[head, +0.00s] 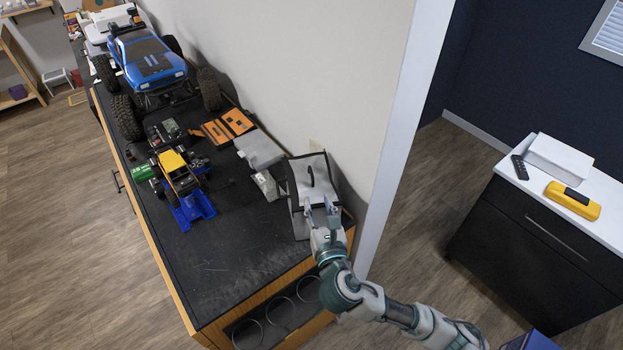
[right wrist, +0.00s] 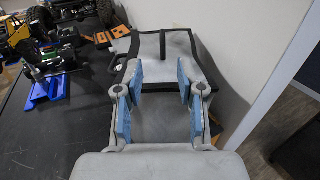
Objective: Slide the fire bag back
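The fire bag (head: 322,178) is a grey-white boxy bag with black trim and a black strap handle. It stands at the right end of the black-topped workbench (head: 230,262), close to the wall. My right gripper (head: 320,210) is at the front side of the bag, its fingers spread apart with nothing between them. In the right wrist view the bag (right wrist: 172,47) lies just beyond the open blue-padded fingers (right wrist: 159,82); whether they touch it I cannot tell. My left gripper is not in view.
Behind the bag on the bench are a grey box (head: 260,149), an orange case (head: 228,125) and a large blue crawler (head: 152,62). A smaller yellow-and-blue vehicle (head: 180,178) stands left of them. The bench's front left area is clear. A wall edge (head: 400,130) rises right of the bag.

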